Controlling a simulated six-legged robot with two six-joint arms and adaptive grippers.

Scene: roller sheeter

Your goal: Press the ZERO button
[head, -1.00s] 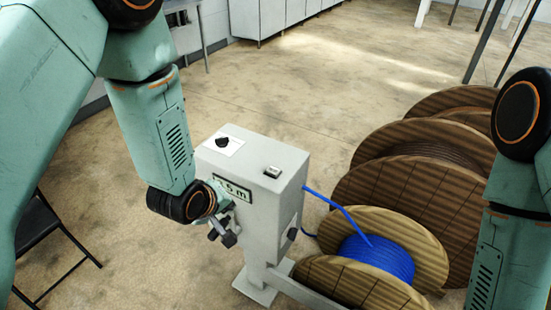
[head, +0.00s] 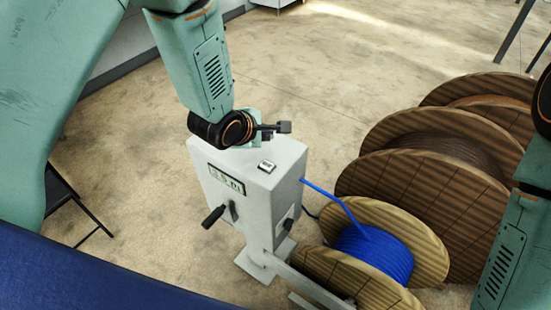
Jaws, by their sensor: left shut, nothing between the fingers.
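The grey machine box (head: 262,200) stands on a post in the middle of the head view, with a display (head: 226,179) on its front. My left gripper (head: 284,127) is shut and empty. It points right over the rear of the box top, behind the button in the picture and apart from it. The black knob on the box top is hidden behind my left wrist. My right gripper is out of view; only my right arm shows.
A black crank handle (head: 213,217) sticks out of the box front. A blue cable (head: 335,196) runs from the box's right side to a wooden reel (head: 425,240). Larger wooden reels (head: 450,185) stand behind it. A dark chair frame (head: 80,212) is at left.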

